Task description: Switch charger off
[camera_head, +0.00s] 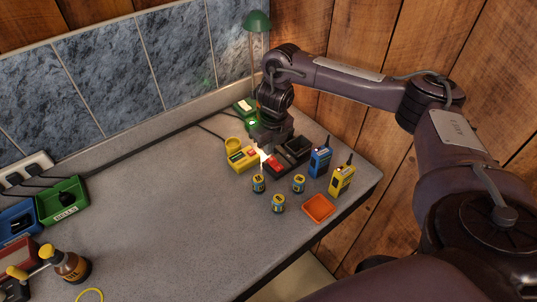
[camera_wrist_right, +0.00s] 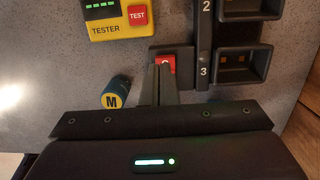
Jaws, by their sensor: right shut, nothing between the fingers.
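The dark charger (camera_head: 298,148) stands near the right end of the grey counter, partly hidden by my arm. In the right wrist view the charger (camera_wrist_right: 245,64) shows bays marked 2 and 3, which look empty. Its red switch (camera_wrist_right: 167,64) sits on a small base at the charger's left. My right gripper (camera_wrist_right: 161,73) is shut and empty, its fingertips right at the switch and covering part of it. I cannot tell whether they touch. In the head view the right gripper (camera_head: 264,154) is over the charger's left part. My left gripper is not in view.
A yellow tester (camera_head: 242,159) with a red button stands left of the charger. Several small batteries (camera_head: 278,204) stand in front, near an orange tray (camera_head: 319,207). A blue radio (camera_head: 320,161) and a yellow radio (camera_head: 341,179) stand at the right. The counter's middle is clear.

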